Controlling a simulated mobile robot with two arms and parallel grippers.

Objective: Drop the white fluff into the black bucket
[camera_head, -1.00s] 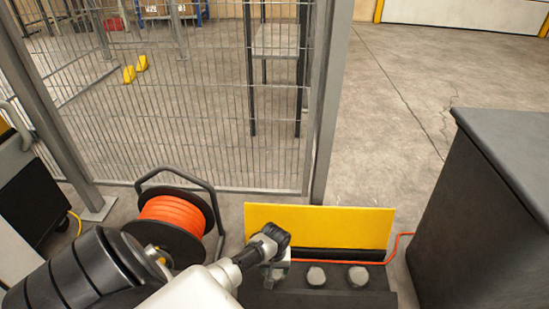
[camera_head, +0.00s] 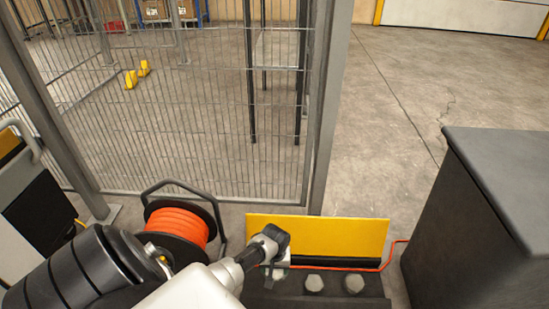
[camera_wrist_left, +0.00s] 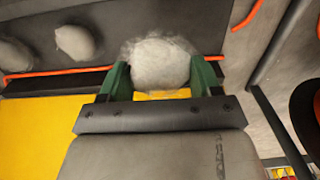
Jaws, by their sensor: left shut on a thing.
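My left gripper (camera_head: 277,268) is over the left end of a dark tray (camera_head: 335,301) in the head view. In the left wrist view its green fingers (camera_wrist_left: 160,82) are shut on a white fluff ball (camera_wrist_left: 160,60), one finger on each side. I cannot tell whether this ball is clear of the tray. Two more fluff balls (camera_head: 314,283) (camera_head: 354,284) lie on the tray to its right. They also show at the left of the wrist view (camera_wrist_left: 75,41). I cannot make out a black bucket for certain. My right gripper is not in view.
A yellow panel (camera_head: 345,238) stands upright behind the tray. An orange cable reel (camera_head: 180,226) is at left, before a wire fence (camera_head: 200,120). A large dark box-like unit (camera_head: 470,220) stands at right. Open floor (camera_head: 400,90) lies beyond.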

